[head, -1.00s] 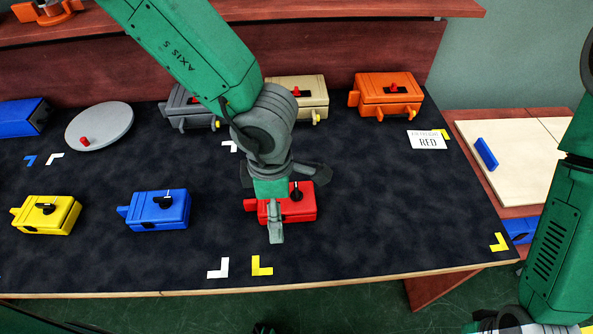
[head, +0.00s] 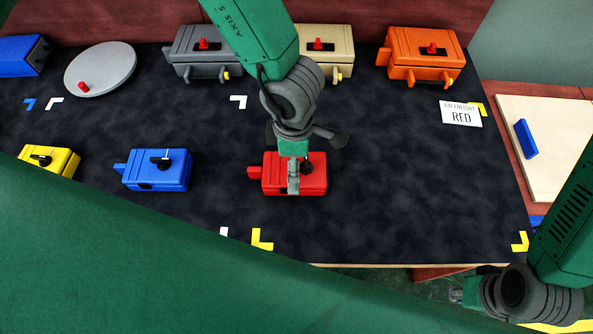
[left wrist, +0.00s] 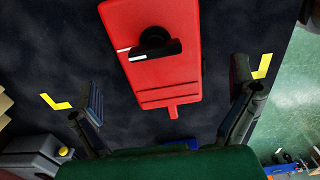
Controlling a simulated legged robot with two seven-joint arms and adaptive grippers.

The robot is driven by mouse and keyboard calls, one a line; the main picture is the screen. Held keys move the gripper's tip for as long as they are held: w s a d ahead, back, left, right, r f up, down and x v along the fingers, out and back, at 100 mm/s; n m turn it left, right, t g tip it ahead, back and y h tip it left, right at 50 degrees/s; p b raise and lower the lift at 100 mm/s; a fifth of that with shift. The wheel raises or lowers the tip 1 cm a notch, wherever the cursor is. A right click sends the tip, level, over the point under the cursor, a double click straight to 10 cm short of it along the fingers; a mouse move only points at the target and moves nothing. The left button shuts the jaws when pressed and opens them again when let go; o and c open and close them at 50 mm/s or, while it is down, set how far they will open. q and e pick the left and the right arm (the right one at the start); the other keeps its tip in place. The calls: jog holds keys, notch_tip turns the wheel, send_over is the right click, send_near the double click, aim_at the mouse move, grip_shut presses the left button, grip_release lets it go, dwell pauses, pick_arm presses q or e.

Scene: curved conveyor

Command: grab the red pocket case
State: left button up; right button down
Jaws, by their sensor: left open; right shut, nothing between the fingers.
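The red pocket case (head: 312,182) lies on the dark mat with its black knob up and its tab toward the left. My left gripper (head: 292,168) is over it, pointing down, and hides part of its top. In the left wrist view the red case (left wrist: 155,75) is between the two open, spread fingers, with a gap on each side. Whether the fingertips are down beside the case or still above it is unclear. My right gripper (head: 466,292) is shut and empty at the lower right, away from the case.
A blue case (head: 157,171) and a yellow case (head: 50,160) lie to the left. Grey (head: 206,54), beige (head: 340,50) and orange (head: 424,58) cases stand behind. A card reading RED (head: 461,114) lies at the right. The mat right of the red case is clear.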

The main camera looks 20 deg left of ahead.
pick_arm(q)
jog(key=shift+a+f, duration=0.2)
jog(key=shift+f, duration=0.1)
notch_tip(320, 180, down, 5)
jog(key=shift+r+b, duration=0.2)
jog(key=shift+b, duration=0.2)
jog(key=shift+d, duration=0.35)
jog(key=shift+c, duration=0.8)
jog(key=c, duration=0.7)
jog(key=shift+a, duration=0.1)
jog(key=c, duration=0.3)
jog(key=shift+a, duration=0.2)
jog(key=shift+c, duration=0.2)
